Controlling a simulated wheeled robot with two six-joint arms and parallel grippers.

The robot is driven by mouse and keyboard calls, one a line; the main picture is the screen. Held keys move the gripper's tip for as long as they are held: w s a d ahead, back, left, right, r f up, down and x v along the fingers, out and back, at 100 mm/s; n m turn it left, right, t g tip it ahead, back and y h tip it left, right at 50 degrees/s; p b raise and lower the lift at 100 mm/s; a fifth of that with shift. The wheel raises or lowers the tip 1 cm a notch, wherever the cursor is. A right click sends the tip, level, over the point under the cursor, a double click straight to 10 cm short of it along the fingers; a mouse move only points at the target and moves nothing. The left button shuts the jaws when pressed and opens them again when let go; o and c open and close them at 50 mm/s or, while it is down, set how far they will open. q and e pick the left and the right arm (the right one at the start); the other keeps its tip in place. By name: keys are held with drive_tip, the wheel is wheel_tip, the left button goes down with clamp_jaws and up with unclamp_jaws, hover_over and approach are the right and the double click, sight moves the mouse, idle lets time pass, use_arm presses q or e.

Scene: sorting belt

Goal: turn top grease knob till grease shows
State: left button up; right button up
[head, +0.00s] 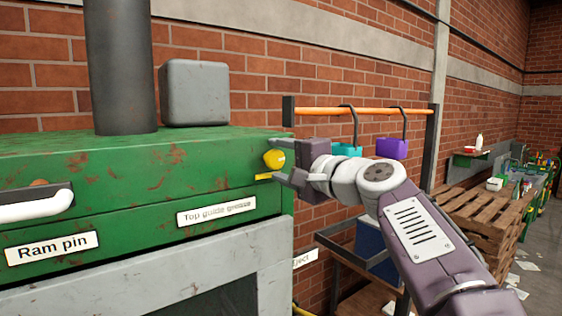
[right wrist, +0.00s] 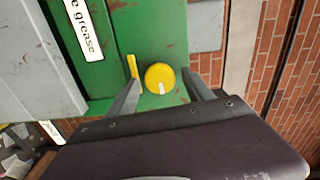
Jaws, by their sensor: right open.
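The top grease knob (head: 274,159) is a round yellow knob on the green machine's side, near its right corner. In the right wrist view the knob (right wrist: 160,78) has a white mark on its face, and a small yellow piece (right wrist: 132,66) stands beside it. A label (head: 216,211) reading "Top guide grease" is on the green front. My right gripper (head: 275,160) is open, its fingers on either side of the knob; whether they touch it I cannot tell. No grease is visible. My left gripper is not in view.
The green machine (head: 120,175) fills the left, with a white handle (head: 35,204) and a "Ram pin" label (head: 52,248). Behind my right arm, an orange rail (head: 365,111) carries teal and purple hanging items. Wooden pallets (head: 480,215) stand at the right.

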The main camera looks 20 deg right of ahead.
drive_tip(key=shift+s+d+f, duration=0.1)
drive_tip(key=shift+s+d, duration=0.1)
drive_tip(key=shift+s, duration=0.2)
drive_tip(key=b+v, duration=0.3)
drive_tip(key=v, duration=0.5)
drive_tip(key=shift+b, duration=0.3)
wheel_tip(320, 180, down, 39)
drive_tip(key=w+n+g+h+b, duration=0.3)
drive_tip(key=g+b, duration=0.1)
drive_tip(key=g, duration=0.5)
drive_tip(key=s+f+n+g+h+b, duration=0.1)
drive_tip(key=s+f+n+g, duration=0.2)
drive_tip(key=s+f, duration=0.6)
drive_tip(key=s+a+f+n+g+h+b, duration=0.1)
drive_tip(key=s+f+n+g+h+b, duration=0.1)
drive_tip(key=s+f+n, duration=0.4)
drive_tip(key=s+f+g, duration=0.1)
drive_tip(key=s+f, duration=0.3)
drive_tip(key=f, duration=0.6)
drive_tip(key=shift+f+n+g, duration=0.4)
